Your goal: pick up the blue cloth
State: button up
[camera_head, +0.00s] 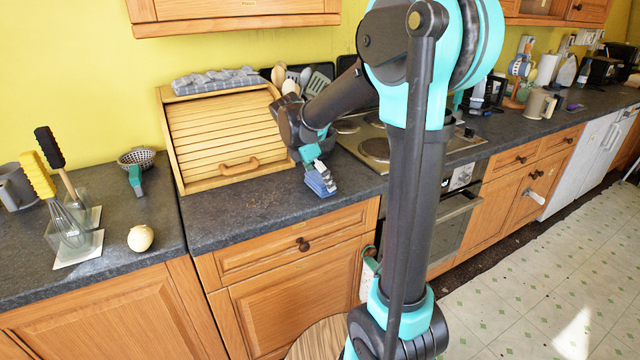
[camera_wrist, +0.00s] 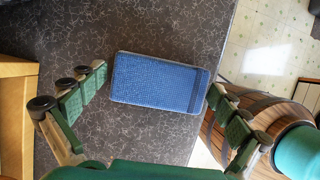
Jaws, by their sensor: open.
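The blue cloth (camera_wrist: 158,82) is a folded, flat rectangle with a textured weave and a darker band near its right end. It lies on the dark countertop near its front edge, between my open fingers in the wrist view. In the head view the blue cloth (camera_head: 320,181) is partly hidden by my gripper (camera_head: 312,160), which is just above it. In the wrist view my gripper (camera_wrist: 155,105) is open, with one finger left of the cloth and the other close to its right end. I cannot tell whether that finger touches it.
A wooden bread box (camera_head: 225,135) stands behind and left, with a grey checked cloth (camera_head: 215,80) on top. The stove (camera_head: 375,148) is to the right. The dark countertop (camera_head: 240,212) is clear left of the blue cloth. A round wooden top (camera_head: 318,342) stands below the counter front.

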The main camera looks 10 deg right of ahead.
aim_at(321, 178)
jog(key=shift+f, duration=0.1)
jog(key=shift+c, duration=0.5)
jog(key=c, duration=0.6)
notch_tip(321, 178, up, 20)
jog(key=o, duration=0.5)
jog(key=c, duration=0.5)
jog(key=shift+s+d, duration=0.1)
